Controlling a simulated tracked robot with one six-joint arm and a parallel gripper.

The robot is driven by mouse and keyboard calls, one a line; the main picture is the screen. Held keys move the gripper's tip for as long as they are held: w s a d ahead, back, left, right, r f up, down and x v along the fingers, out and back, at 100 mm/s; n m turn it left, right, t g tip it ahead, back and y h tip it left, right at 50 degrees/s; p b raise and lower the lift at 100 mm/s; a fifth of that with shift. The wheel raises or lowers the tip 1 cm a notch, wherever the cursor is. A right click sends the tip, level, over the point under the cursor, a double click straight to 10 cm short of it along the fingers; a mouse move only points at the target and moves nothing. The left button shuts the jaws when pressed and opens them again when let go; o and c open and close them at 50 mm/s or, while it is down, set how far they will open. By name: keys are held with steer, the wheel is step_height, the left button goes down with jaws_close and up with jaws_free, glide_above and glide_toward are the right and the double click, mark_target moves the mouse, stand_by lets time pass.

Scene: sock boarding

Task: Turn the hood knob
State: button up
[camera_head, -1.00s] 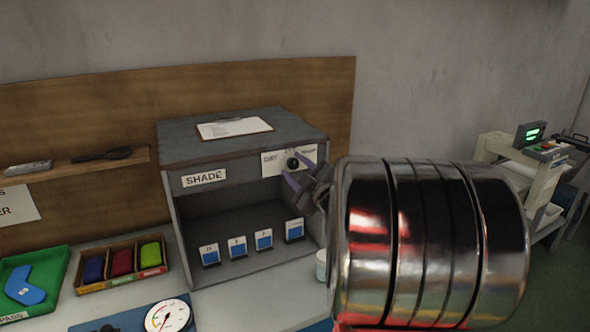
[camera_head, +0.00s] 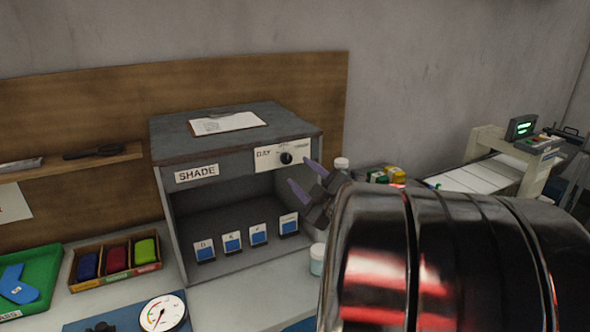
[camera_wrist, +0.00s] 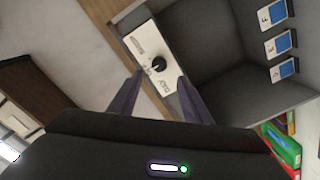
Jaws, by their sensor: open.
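The hood knob (camera_head: 286,158) is a small black dial on a white label plate (camera_head: 266,160) at the upper right front of the grey shade hood (camera_head: 160,215). The plate reads DAY at its left side. My gripper (camera_head: 304,177) is open and empty, just right of and below the knob in the head view, apart from it. In the wrist view the knob (camera_wrist: 158,65) shows ahead of and between the two spread fingers (camera_wrist: 155,85), with clear space before it.
Several blue sample cards (camera_head: 232,242) stand inside the hood. A clipboard (camera_head: 228,123) lies on its top. A pale jar (camera_head: 317,258) stands beside the hood's right side. A box of coloured items (camera_head: 117,259) and a dial gauge (camera_head: 162,313) are on the bench at left.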

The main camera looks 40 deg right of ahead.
steer(key=v, duration=0.5)
steer(key=shift+s+a, duration=0.15)
steer(key=shift+s, duration=0.2)
steer(key=w+a+m+g, duration=0.1)
steer(key=w+a+g, duration=0.15)
steer(key=a, duration=0.35)
steer(key=w+a+m+g, duration=0.1)
steer(key=w+a, duration=0.3)
steer(key=a, duration=0.2)
steer(key=s+a+f+m+g+y, duration=0.2)
steer(key=s+a+f+g, duration=0.2)
steer(key=s+a, duration=0.4)
steer(key=s+a+f+m+g+y, duration=0.2)
steer(key=s+a+f, duration=0.4)
steer(key=s+a, duration=0.3)
steer(key=a+g+y, duration=0.1)
steer(key=a+g, duration=0.1)
steer(key=a, duration=0.2)
steer(key=shift+a+m, duration=0.15)
steer(key=shift+m, duration=0.25)
